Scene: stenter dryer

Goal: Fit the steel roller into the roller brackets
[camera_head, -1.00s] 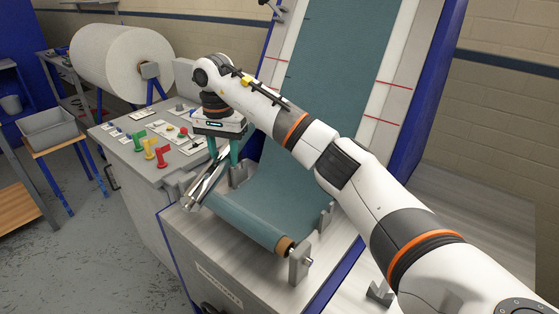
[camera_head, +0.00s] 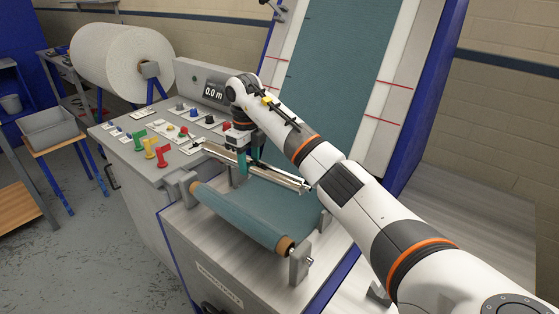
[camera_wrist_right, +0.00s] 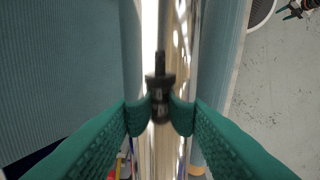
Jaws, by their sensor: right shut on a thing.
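The shiny steel roller (camera_head: 273,174) is held above the teal fabric, lying across the machine from left to right. My right gripper (camera_head: 247,163) is shut on it left of its middle. In the right wrist view the roller (camera_wrist_right: 182,35) runs lengthwise between the green fingertips (camera_wrist_right: 159,117). One small grey bracket (camera_head: 237,174) stands behind the left end of the fabric roll, below the steel roller. The other bracket (camera_head: 325,217) is at the right edge of the fabric, partly hidden. The steel roller appears above and apart from the brackets. My left gripper is not in view.
A teal fabric roll (camera_head: 240,217) sits in front between a left end bracket (camera_head: 186,189) and a right one (camera_head: 300,264). A control panel with coloured knobs (camera_head: 161,156) and a display (camera_head: 215,91) is at the left. The steep fabric-covered bed (camera_head: 335,60) rises behind.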

